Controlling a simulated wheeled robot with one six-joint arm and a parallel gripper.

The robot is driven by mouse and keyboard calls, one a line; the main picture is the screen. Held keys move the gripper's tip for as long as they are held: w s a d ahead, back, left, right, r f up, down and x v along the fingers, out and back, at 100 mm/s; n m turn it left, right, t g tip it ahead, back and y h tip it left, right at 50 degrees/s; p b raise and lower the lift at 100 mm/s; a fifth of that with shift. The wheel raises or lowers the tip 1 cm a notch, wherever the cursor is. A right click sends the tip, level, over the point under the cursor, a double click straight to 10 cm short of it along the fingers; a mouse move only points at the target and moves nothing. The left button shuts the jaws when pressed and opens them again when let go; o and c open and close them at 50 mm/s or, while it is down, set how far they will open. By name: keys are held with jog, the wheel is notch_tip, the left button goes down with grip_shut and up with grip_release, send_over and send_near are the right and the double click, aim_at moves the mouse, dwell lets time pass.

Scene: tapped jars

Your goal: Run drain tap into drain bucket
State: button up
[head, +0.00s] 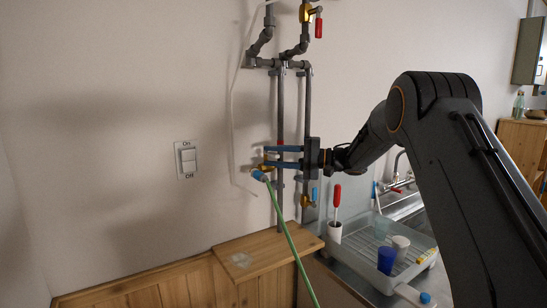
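A brass tap (267,164) sits on the left of the grey wall pipes. A green hose (284,228) with a blue end fitting (259,175) hangs just below it and runs down out of the picture. My gripper (277,157) reaches in from the right across the pipes. Its two blue fingers lie one above the other with a gap between them, tips close to this brass tap. I see nothing clearly held between them. A second brass tap (307,201) with a blue handle is lower right. No drain bucket can be made out.
A red-handled brass tap (309,14) is at the top. A wooden ledge (265,249) juts out below the pipes. A grey dish tray (350,262) with a blue cup (386,260) stands at right. A wall switch (187,160) is left; the wall around it is clear.

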jog(key=shift+d, duration=0.1)
jog(key=s+d+b, duration=0.1)
jog(key=d+b, duration=0.2)
jog(key=d, duration=0.4)
jog(key=shift+d, duration=0.35)
jog(key=shift+s, duration=0.1)
jog(key=w+d+f+m+t+h+b, duration=0.25)
jog(key=w+d+f+t+h, duration=0.2)
jog(key=d+t+h, duration=0.4)
jog(key=s+d+f+h, duration=0.6)
jog(key=s+f+h, duration=0.25)
jog(key=f, duration=0.25)
jog(key=s+f+n+g, duration=0.1)
jog(key=s+f+g, duration=0.2)
jog(key=s, duration=0.8)
jog(key=s+f+n+g+b, duration=0.1)
jog(key=s+f+n+g, duration=0.1)
jog(key=s+f, duration=0.5)
jog(key=s+d+f+n+g+b, duration=0.1)
jog(key=s+f+g, duration=0.4)
jog(key=s, duration=1.1)
jog(key=shift+s+h, duration=0.15)
jog(key=shift+h, duration=0.25)
